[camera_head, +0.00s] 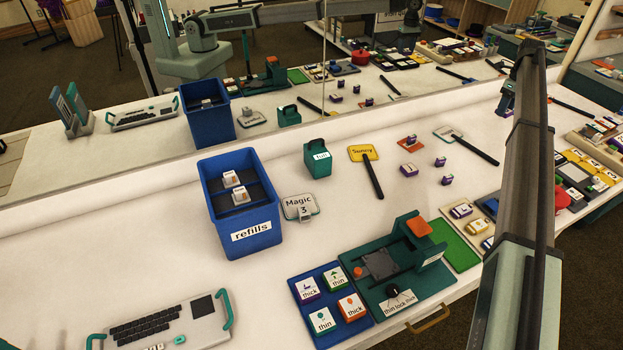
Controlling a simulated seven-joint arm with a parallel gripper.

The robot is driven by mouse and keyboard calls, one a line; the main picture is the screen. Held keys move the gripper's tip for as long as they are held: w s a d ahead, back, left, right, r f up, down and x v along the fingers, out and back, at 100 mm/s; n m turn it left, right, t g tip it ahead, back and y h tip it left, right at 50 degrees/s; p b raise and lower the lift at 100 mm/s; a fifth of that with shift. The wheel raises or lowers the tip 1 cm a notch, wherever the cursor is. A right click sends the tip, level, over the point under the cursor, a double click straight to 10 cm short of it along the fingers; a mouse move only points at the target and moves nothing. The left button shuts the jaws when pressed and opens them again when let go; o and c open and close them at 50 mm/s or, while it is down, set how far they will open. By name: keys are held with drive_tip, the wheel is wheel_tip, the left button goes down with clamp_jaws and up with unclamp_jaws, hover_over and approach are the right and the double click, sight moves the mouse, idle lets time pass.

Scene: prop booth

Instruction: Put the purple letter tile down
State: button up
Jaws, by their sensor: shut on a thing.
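My arm runs up the right side of the view. My gripper (507,98) shows small and dark at its far end, partly hidden by the arm, above the back right of the table. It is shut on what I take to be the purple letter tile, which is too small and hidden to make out. Small purple-and-white tiles (409,170) lie apart on the white table (350,225), including one (440,162) and another (447,180) to the right.
A blue "refills" bin (251,235), a teal box (317,159) and a yellow "Sunny" paddle (363,153) stand or lie left of the tiles. A teal press (400,265) and a blue card tray (330,300) are in front. A mirror at the back repeats the scene.

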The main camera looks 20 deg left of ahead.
drive_tip(key=s+a+n, duration=0.2)
drive_tip(key=s+a, duration=0.1)
drive_tip(key=a, duration=0.8)
drive_tip(key=s+a+n, duration=0.2)
drive_tip(key=s+a, duration=0.1)
drive_tip(key=a, duration=0.8)
drive_tip(key=n, duration=1.2)
hover_over(282, 180)
drive_tip(key=shift+s+f, duration=0.1)
drive_tip(key=shift+f, duration=7.4)
drive_tip(key=shift+f, duration=0.1)
drive_tip(key=o, duration=1)
